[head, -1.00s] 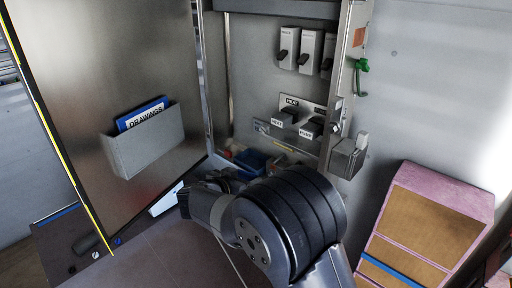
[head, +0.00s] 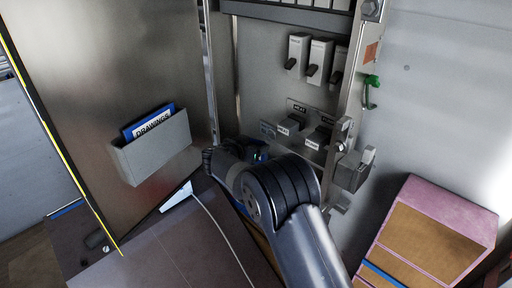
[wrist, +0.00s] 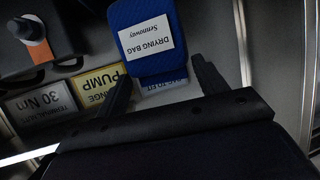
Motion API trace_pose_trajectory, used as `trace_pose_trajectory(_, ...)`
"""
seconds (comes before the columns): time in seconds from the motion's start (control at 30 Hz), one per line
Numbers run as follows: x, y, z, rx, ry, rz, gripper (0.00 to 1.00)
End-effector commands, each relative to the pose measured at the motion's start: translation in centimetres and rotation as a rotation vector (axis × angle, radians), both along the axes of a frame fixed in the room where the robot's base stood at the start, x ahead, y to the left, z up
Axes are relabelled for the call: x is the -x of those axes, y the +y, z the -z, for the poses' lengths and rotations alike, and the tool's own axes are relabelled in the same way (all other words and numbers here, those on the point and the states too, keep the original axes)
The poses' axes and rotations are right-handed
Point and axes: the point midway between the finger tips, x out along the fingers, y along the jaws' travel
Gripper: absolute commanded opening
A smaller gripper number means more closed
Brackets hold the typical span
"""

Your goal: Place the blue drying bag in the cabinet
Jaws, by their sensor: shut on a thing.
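The blue drying bag (wrist: 128,18) has a white label reading "DRYING BAG" upside down in the wrist view. My gripper (wrist: 160,76) is shut on it, with one dark finger at each side of its lower end. The grey cabinet (head: 262,75) stands open in the head view, its door (head: 90,60) swung to the left. My arm reaches into the lower part of the cabinet. In the head view my wrist and forearm hide most of the gripper and bag, and the cabinet floor is largely covered.
A grey pocket (head: 155,155) with a blue "DRAWINGS" folder (head: 148,120) is on the door. Switches (head: 320,62) and labelled blocks (head: 290,125) line the back wall. A grey bracket (head: 352,172) juts out at the right edge. A pink-edged box (head: 430,230) stands at right.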

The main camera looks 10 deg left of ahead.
Motion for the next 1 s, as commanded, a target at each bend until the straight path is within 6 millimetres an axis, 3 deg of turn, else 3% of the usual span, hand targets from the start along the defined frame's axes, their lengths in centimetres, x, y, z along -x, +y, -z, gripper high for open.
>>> trace_pose_trajectory(0.2,-1.9,-0.5,0.1,0.001,0.000,-0.001,0.43)
trace_pose_trajectory(0.5,-1.8,-0.5,3.4,0.002,0.001,-0.001,0.43)
trace_pose_trajectory(0.87,-1.8,-0.5,3.8,0.001,0.000,-0.001,0.43)
trace_pose_trajectory(0.9,-1.8,-0.5,3.8,0.001,0.000,-0.001,0.70)
trace_pose_trajectory(1.0,-1.8,-0.5,3.8,0.001,0.000,-0.001,0.78)
